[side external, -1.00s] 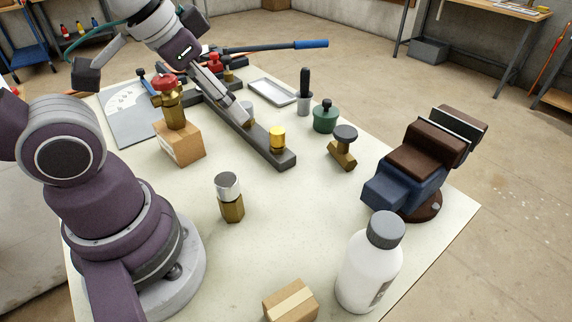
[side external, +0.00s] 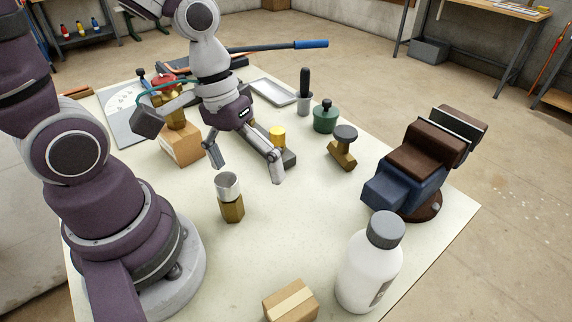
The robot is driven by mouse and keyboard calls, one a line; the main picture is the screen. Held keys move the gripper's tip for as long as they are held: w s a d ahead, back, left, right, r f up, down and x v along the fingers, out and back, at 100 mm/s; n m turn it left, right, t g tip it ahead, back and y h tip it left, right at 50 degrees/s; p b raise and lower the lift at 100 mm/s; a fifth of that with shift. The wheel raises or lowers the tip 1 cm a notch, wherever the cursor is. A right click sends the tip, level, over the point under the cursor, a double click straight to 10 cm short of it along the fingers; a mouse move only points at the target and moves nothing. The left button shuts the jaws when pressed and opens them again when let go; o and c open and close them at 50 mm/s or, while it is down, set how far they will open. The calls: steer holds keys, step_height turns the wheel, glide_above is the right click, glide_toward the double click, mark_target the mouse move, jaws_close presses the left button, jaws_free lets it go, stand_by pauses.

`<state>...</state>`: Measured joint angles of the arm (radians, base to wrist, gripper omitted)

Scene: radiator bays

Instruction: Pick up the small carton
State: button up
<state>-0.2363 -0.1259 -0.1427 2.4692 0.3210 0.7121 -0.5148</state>
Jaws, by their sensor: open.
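The small carton (side external: 290,302) is a tan cardboard box with a paler tape strip, at the bottom edge of the side external view. It lies on the pale bench top, and its lowest part is close to the frame's edge. My gripper (side external: 247,172) is open and empty, its two fingers spread and pointing down above the middle of the bench. It is well behind the carton in the picture and apart from it.
A white bottle (side external: 368,272) with a grey cap stands right of the carton. A brass fitting with a silver top (side external: 231,206) stands between gripper and carton. A vise (side external: 415,165) is at right. A valve sits on a tan box (side external: 183,148). Bench left of the carton is clear.

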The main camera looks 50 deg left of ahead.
steer(key=s+d+f+n+g+h, duration=0.2)
steer(key=d+f+n+g+h, duration=0.15)
steer(key=d+n, duration=0.2)
steer(key=n+h, duration=0.6)
steer(key=h, duration=0.1)
glide_above(284, 291)
steer(key=f, duration=0.1)
steer(key=a+f, duration=0.1)
steer(key=f, duration=0.1)
steer(key=shift+w+f, duration=0.15)
step_height(284, 291, down, 3)
steer(key=shift+d+r, duration=0.1)
steer(key=x, duration=0.3)
steer(key=shift+r, duration=0.1)
steer(key=c, duration=1.3)
